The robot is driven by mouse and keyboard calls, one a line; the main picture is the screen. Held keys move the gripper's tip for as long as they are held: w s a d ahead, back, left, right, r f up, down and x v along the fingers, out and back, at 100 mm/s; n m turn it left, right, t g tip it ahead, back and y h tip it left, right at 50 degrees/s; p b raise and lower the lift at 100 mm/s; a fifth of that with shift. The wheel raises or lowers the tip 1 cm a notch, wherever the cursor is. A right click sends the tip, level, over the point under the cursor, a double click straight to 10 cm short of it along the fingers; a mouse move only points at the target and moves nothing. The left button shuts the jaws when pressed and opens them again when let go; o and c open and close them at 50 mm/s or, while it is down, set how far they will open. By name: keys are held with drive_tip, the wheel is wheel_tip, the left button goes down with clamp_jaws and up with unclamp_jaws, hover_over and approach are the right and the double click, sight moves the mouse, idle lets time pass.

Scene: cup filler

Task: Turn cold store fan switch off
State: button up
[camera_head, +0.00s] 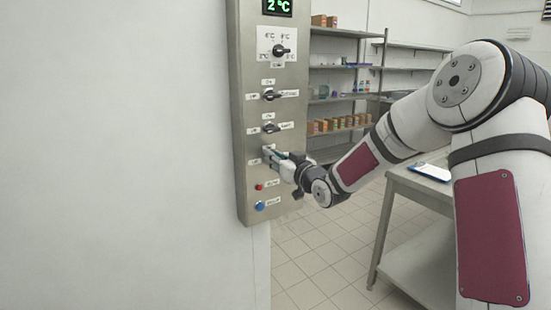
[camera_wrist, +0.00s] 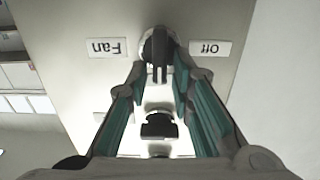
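The fan switch (camera_wrist: 158,48) is a round knob with a dark handle on the metal control panel (camera_head: 250,60). Its "Fan" label (camera_wrist: 106,47) and "Off" label (camera_wrist: 210,48) appear upside down on either side of it in the wrist view. The handle looks upright there. My gripper (camera_wrist: 161,70) is open, its two teal-padded fingers spread on either side of the knob, with gaps visible. Contact cannot be told. In the head view my gripper (camera_head: 276,158) is at the panel's lower part and hides this switch.
Another dark knob (camera_head: 272,128) sits just above my gripper, with a similar knob (camera_head: 272,96) higher. A red button (camera_head: 259,187) and a blue button (camera_head: 260,206) lie below. A metal table (camera_head: 420,185) stands right, shelves (camera_head: 345,68) behind.

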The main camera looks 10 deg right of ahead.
clamp_jaws()
drive_tip(key=shift+n+b, duration=0.3)
drive_tip(key=n+b, duration=0.5)
drive_tip(key=b, duration=0.2)
drive_tip(key=a+f+n+b, duration=0.1)
drive_tip(key=n+b, duration=0.5)
drive_tip(key=b, duration=0.2)
drive_tip(key=f+n+b, duration=0.1)
drive_tip(key=n+b, duration=0.5)
drive_tip(key=b, duration=0.1)
drive_tip(key=shift+s+a+b, duration=0.3)
drive_tip(key=shift+a+b, duration=0.05)
drive_tip(key=shift+n, duration=0.3)
drive_tip(key=shift+o, duration=2.4)
unclamp_jaws()
